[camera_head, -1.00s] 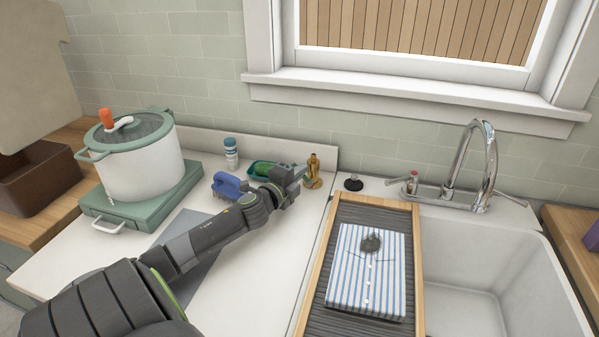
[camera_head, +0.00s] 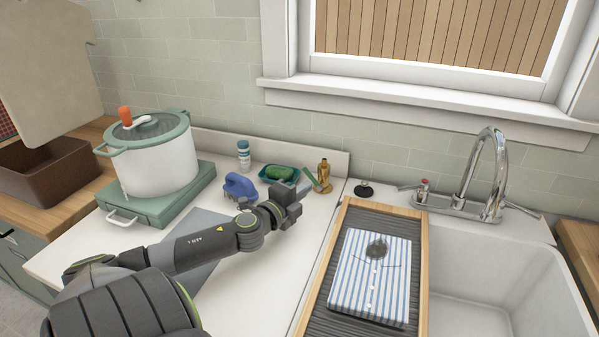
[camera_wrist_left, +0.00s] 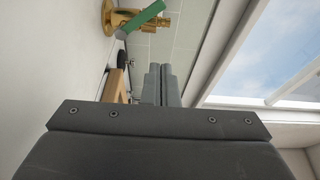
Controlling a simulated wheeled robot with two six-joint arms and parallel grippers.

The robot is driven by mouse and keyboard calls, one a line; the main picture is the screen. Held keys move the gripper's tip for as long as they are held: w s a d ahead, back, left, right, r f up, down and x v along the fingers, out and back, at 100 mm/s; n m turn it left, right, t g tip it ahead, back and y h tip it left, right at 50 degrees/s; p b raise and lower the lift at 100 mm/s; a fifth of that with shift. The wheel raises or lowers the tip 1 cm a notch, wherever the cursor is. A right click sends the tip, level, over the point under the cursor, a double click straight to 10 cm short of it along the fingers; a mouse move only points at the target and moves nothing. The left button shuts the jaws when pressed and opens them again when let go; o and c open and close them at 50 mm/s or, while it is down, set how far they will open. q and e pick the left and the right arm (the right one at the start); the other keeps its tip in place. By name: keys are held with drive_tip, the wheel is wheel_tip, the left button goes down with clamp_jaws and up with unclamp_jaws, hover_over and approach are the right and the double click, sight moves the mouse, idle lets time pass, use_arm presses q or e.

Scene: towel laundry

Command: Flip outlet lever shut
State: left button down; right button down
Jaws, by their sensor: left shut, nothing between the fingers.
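The brass outlet (camera_head: 324,174) stands on the white counter near the wall, left of the drying board. Its green lever (camera_head: 311,177) slants to the left of the brass body. In the left wrist view the brass outlet (camera_wrist_left: 122,19) is at the top, with the green lever (camera_wrist_left: 142,19) lying diagonally in front of it. My left gripper (camera_head: 294,192) is shut and empty, just in front of the outlet and apart from the lever. Its closed fingers (camera_wrist_left: 160,84) show in the left wrist view. My right gripper is not in view.
A blue brush (camera_head: 240,186), a teal dish (camera_head: 272,174) with a green item and a small bottle (camera_head: 244,154) stand close left of the outlet. A lidded pot (camera_head: 153,160) is further left. A folded striped towel (camera_head: 370,278) lies on the ridged board beside the sink.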

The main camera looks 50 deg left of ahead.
use_arm(q)
drive_tip(key=shift+s+d+f, duration=0.1)
drive_tip(key=shift+s+d, duration=0.2)
drive_tip(key=shift+s, duration=0.2)
drive_tip(key=shift+s+d, duration=0.15)
drive_tip(key=shift+s, duration=0.3)
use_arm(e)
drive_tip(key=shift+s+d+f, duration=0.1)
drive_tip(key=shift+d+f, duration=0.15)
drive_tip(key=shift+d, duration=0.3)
